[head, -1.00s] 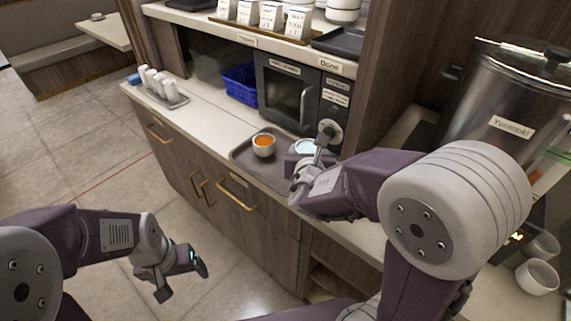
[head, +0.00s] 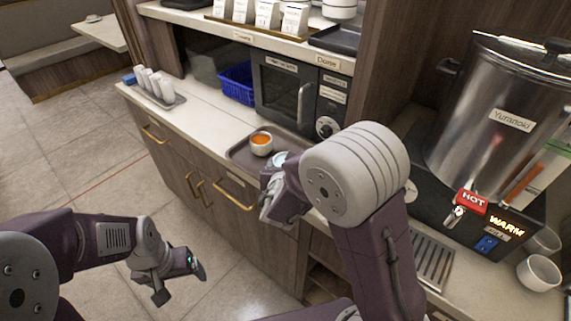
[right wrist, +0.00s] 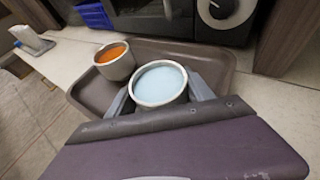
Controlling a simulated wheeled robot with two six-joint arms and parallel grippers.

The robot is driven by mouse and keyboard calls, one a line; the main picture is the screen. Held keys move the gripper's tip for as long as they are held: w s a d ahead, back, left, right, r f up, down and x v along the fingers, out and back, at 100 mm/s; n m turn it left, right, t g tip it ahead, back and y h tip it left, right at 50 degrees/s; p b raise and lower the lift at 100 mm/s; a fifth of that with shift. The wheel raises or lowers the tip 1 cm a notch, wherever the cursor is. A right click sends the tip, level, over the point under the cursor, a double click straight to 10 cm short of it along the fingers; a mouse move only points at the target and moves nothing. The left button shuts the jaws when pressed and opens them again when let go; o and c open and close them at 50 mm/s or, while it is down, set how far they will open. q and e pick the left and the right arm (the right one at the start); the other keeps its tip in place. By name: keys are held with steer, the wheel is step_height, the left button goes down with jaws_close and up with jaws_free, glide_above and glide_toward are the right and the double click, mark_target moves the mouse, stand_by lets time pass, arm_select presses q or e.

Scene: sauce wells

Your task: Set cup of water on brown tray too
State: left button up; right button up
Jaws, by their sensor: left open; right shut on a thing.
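The cup of water (right wrist: 160,86) is a pale round cup with light blue liquid. My right gripper (right wrist: 160,95) is shut on it, one finger at each side. The cup is upright over the brown tray (right wrist: 218,62), and I cannot tell whether it touches the tray. In the head view the cup (head: 279,158) shows only in part behind my right wrist. A cup of orange liquid (head: 261,144) stands on the tray (head: 240,152), left of the water cup. My left gripper (head: 180,284) is open and empty over the floor, in front of the cabinets.
A microwave (head: 285,90) and a blue basket (head: 237,82) stand behind the tray. A steel dispenser (head: 490,110) and empty cups (head: 538,272) are at the right.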

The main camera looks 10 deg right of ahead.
steer(key=o, duration=1.6)
steer(key=shift+f, duration=0.15)
steer(key=shift+r, duration=0.2)
steer(key=shift+s+a+r, duration=0.1)
steer(key=shift+s+r, duration=0.05)
steer(key=p+v, duration=0.1)
steer(key=v, duration=0.6)
steer(key=shift+s+a, duration=0.15)
steer(key=shift+s, duration=0.15)
steer(key=b+v, duration=0.3)
steer(key=v, duration=0.1)
